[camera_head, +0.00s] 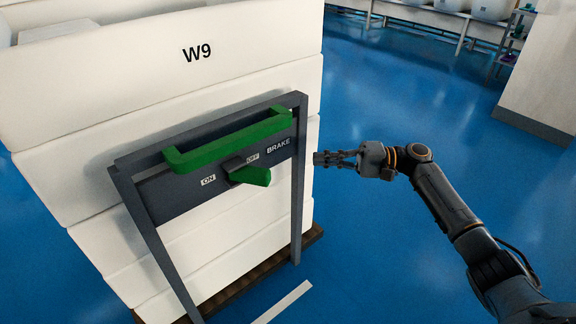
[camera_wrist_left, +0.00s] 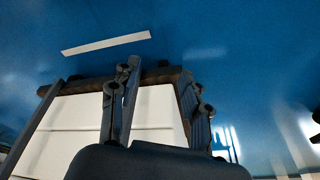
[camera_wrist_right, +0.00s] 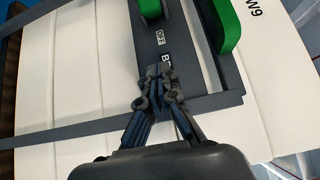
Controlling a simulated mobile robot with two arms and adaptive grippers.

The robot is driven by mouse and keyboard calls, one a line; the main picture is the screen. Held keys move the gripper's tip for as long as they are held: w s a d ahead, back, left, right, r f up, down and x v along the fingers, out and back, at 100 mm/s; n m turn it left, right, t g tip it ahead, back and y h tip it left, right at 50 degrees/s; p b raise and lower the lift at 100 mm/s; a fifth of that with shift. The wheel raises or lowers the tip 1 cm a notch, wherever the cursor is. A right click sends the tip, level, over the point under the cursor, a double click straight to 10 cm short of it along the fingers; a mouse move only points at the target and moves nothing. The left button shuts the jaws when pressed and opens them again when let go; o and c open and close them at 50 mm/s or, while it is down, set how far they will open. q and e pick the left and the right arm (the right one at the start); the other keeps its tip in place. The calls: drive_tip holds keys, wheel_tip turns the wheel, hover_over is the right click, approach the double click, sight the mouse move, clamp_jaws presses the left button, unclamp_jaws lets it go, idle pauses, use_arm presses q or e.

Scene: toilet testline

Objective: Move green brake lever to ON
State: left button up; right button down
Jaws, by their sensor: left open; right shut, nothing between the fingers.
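The green brake lever (camera_head: 255,177) sits on the dark panel (camera_head: 180,198) of a cart frame, its green end below the OFF label (camera_head: 253,158). The ON label (camera_head: 208,180) is to its left. The lever also shows at the top of the right wrist view (camera_wrist_right: 151,9). My right gripper (camera_head: 322,158) is shut and empty, right of the frame in the head view. In the right wrist view its fingertips (camera_wrist_right: 158,72) appear over the BRAKE label, apart from the lever. My left gripper (camera_wrist_left: 158,70) is open and empty in the left wrist view; it is outside the head view.
A fixed green handle (camera_head: 228,138) spans the frame above the lever. White stacked boxes marked W9 (camera_head: 197,53) stand behind it on a dark pallet (camera_head: 230,283). A white floor line (camera_head: 285,302) lies in front. Blue floor is open to the right.

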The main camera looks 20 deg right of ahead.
sight(250, 175)
use_arm(q)
drive_tip(key=shift+d+f+p, duration=0.1)
drive_tip(key=shift+f+p, duration=0.4)
drive_tip(key=shift+f, duration=1.3)
use_arm(e)
drive_tip(key=a, duration=1.1)
drive_tip(key=shift+a, duration=0.25)
use_arm(q)
drive_tip(key=shift+w+r, duration=0.1)
use_arm(e)
drive_tip(key=shift+w, duration=0.1)
